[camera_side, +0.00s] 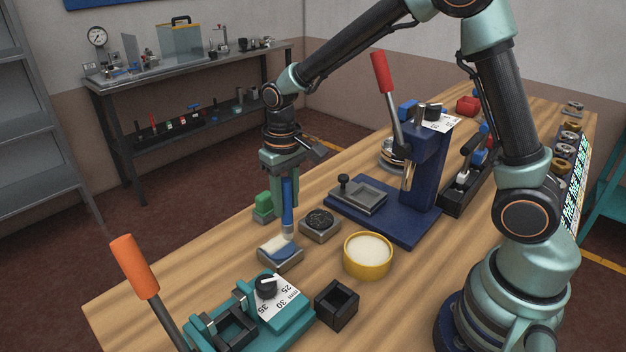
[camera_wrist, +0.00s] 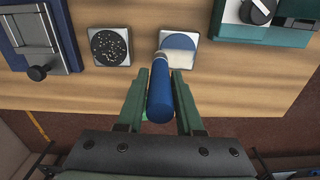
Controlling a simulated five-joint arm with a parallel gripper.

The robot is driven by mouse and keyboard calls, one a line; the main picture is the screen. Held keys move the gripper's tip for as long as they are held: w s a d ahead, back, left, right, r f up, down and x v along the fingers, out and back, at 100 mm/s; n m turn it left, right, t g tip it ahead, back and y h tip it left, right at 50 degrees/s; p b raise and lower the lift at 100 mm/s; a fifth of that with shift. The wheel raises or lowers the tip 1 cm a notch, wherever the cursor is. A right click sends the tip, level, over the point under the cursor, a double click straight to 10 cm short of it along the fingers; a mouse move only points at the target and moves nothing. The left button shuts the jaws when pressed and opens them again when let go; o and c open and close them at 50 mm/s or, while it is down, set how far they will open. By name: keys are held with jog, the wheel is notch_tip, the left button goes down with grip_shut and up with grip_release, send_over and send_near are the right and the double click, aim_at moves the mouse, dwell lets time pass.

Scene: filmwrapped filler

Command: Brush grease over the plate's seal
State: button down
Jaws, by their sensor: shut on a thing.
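My gripper (camera_side: 287,203) is shut on a brush with a blue handle (camera_side: 287,210), held upright with its bristles down. The wrist view shows my gripper (camera_wrist: 160,75) with the brush handle (camera_wrist: 160,98) between its green fingers. The plate is a small grey block (camera_side: 281,262) with a blue seal (camera_side: 283,250) on top, part of it covered in a pale cream layer. The plate also shows in the wrist view (camera_wrist: 190,52). The bristles are at the plate's edge; I cannot tell whether they touch. A yellow pot (camera_side: 368,270) holds cream-coloured grease.
A grey block with a speckled dark disc (camera_side: 319,223) and a green block (camera_side: 263,206) stand close behind the plate. A teal fixture (camera_side: 290,318) and a black square holder (camera_side: 337,305) are in front. A blue press with a red lever (camera_side: 425,170) stands right.

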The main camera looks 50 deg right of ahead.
aim_at(291, 183)
jog(key=shift+s+d, duration=0.15)
jog(key=shift+s, duration=0.55)
jog(key=shift+a, duration=3.4)
jog(key=shift+d, duration=3.25)
jog(key=shift+d+r, duration=0.15)
jog(key=shift+r, duration=3.9)
